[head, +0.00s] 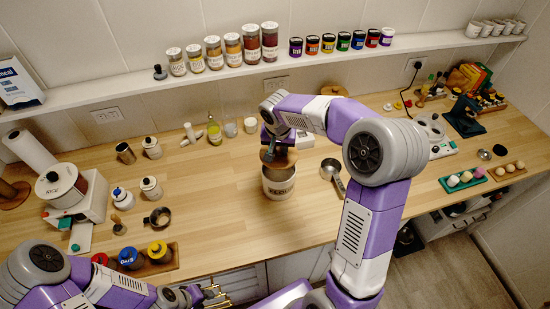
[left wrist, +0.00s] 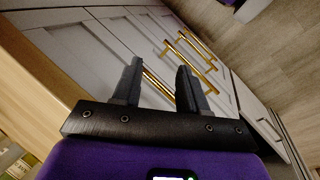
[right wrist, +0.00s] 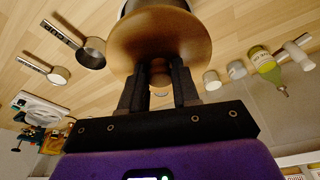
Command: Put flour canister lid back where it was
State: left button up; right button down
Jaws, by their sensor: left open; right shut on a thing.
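The flour canister (head: 280,188) is a white, dark-lettered pot standing on the wooden counter near the middle. Its round wooden lid (head: 266,157) is at its mouth, looking slightly tilted; I cannot tell whether it touches the rim. My right gripper (head: 276,146) is above the canister, shut on the lid's knob; in the right wrist view the fingers (right wrist: 160,88) hold the knob beneath the wide lid disc (right wrist: 162,38). My left gripper (head: 208,292) is open and empty in front of the counter, by the cabinet fronts; its fingers show apart in the left wrist view (left wrist: 158,82).
A metal scoop (head: 332,171) lies just right of the canister. A green bottle (head: 214,130) and small white jars stand behind it to the left. A shelf (head: 300,65) of jars runs along the wall. The counter left of the canister (head: 220,190) is clear.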

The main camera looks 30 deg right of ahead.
aim_at(279, 151)
jog(key=f, duration=0.3)
jog(key=shift+s, duration=0.2)
jog(key=shift+s+a+x, duration=0.15)
jog(key=shift+x, duration=0.95)
jog(key=shift+s+a+x, duration=0.15)
jog(key=shift+x, duration=0.9)
jog(key=c, duration=0.8)
grip_release()
jog(key=shift+f, duration=0.15)
jog(key=v, duration=1.2)
